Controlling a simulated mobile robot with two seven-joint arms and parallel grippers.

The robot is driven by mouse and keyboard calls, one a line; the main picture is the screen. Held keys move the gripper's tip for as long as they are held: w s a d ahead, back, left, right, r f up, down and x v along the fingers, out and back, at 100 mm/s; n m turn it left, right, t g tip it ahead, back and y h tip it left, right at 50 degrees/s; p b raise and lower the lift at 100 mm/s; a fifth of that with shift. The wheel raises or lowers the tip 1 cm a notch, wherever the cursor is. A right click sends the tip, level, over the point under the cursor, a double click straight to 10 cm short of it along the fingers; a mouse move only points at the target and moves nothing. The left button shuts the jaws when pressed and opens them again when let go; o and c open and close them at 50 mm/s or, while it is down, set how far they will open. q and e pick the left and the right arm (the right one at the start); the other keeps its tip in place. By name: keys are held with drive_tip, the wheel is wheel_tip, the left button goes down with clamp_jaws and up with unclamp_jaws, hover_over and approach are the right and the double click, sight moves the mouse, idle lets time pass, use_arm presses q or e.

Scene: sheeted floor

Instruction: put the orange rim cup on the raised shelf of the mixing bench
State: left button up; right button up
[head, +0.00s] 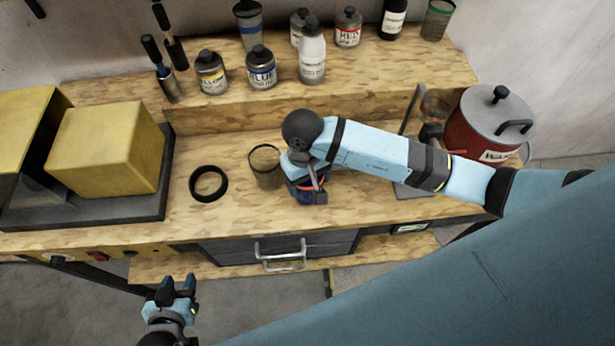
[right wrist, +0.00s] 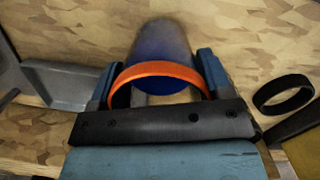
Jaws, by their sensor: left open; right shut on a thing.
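The orange rim cup (head: 309,192) is a dark blue cup with an orange band, at the bench's lower worktop in the head view, partly hidden by my right arm. In the right wrist view, the cup (right wrist: 160,55) sits between the two fingers of my right gripper (right wrist: 156,78), which is shut on it; I cannot tell whether its base touches the worktop. The raised shelf (head: 380,72) of the mixing bench runs along the back wall. My left gripper (head: 176,286) is open and empty, in front of the bench at lower left.
Several bottles, including a blue-labelled one (head: 261,68), stand on the shelf; its right front is clear. A glass cup (head: 265,168) and a black ring (head: 209,184) are left of the held cup. A yellow box (head: 108,148) is at left, a red waste can (head: 485,125) at right.

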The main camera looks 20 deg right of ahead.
drive_tip(key=shift+f, duration=0.2)
drive_tip(key=o, duration=1.1)
